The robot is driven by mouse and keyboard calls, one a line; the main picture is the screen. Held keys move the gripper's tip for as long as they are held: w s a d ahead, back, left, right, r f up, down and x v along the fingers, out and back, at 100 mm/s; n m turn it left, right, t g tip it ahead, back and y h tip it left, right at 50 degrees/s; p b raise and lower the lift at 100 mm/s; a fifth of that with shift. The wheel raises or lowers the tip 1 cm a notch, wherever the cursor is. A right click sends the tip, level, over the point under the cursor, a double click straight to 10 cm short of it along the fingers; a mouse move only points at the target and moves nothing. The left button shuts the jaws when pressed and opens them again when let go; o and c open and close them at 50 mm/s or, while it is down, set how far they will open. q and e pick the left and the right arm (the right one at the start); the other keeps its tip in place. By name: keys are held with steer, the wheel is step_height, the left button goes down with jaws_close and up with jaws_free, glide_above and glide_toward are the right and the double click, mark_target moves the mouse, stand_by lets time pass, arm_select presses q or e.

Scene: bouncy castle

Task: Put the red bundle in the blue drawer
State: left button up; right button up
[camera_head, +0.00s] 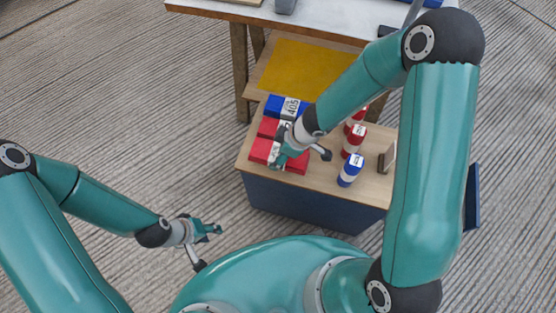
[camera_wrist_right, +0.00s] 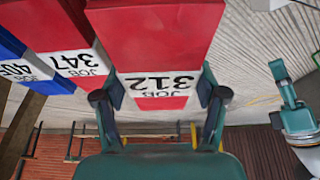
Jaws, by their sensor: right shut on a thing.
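My right gripper (camera_head: 283,160) is shut on the nearer red bundle (camera_wrist_right: 160,35), whose white band reads JOB 312; the fingers sit on both sides of the band. In the head view this red bundle (camera_head: 260,151) is at the left front of the wooden cabinet top, partly hidden by the gripper. I cannot tell whether it is lifted. A second red bundle, JOB 347 (camera_wrist_right: 72,62), lies beside it. A blue panel (camera_head: 472,197) stands out at the cabinet's right side, possibly the drawer; its inside is hidden. My left gripper (camera_head: 210,229) is over the floor, away from the cabinet.
A blue bundle (camera_head: 275,105) marked 405 lies behind the red ones. Red and white cans, a blue can (camera_head: 350,170) and a small brown upright object (camera_head: 387,157) stand on the cabinet top (camera_head: 320,182). A workbench (camera_head: 300,25) stands behind. Ridged floor lies clear at left.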

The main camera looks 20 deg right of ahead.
step_height(320, 180, down, 4)
steer(key=b, duration=0.3)
steer(key=shift+r, duration=0.2)
steer(key=o, duration=1.2)
steer(key=shift+o, duration=0.2)
